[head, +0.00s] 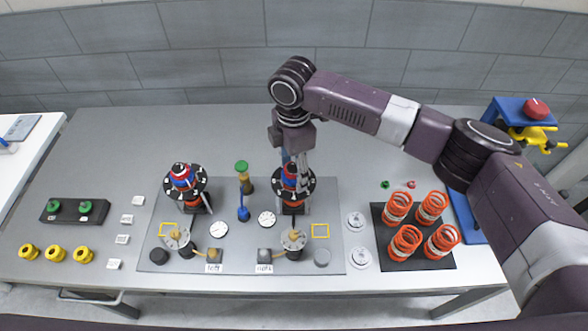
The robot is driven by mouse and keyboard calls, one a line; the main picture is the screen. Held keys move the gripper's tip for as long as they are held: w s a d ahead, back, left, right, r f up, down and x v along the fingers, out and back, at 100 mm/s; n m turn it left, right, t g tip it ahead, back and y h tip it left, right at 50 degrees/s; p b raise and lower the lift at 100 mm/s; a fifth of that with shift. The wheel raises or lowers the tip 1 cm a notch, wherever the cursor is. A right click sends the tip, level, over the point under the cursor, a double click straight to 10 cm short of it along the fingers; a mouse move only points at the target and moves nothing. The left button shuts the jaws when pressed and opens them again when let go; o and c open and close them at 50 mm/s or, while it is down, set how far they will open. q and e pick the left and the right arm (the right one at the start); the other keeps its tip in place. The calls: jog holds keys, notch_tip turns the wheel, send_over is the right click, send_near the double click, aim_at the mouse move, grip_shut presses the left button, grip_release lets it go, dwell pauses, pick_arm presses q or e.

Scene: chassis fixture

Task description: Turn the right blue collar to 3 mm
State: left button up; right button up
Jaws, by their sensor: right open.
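The right fixture stands on the grey plate near the middle of the table, with a black dial ring with white marks (308,186) and a blue collar (287,182) at its centre, partly hidden. My right gripper (296,172) comes down from above onto this fixture. Its fingers are open around or just beside the collar; I cannot tell whether they touch it. The scale reading on the right collar is too small to read. My left gripper is not in view.
Orange and white springs (405,241) stand on a black mat at right. A blue stand with a red button (536,108) is at the far right. Yellow rings (55,253) lie front left.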

jog(key=n, duration=0.3)
jog(key=shift+r+p, duration=0.1)
jog(key=shift+p, duration=0.25)
jog(key=n, duration=0.3)
jog(key=shift+c, duration=0.4)
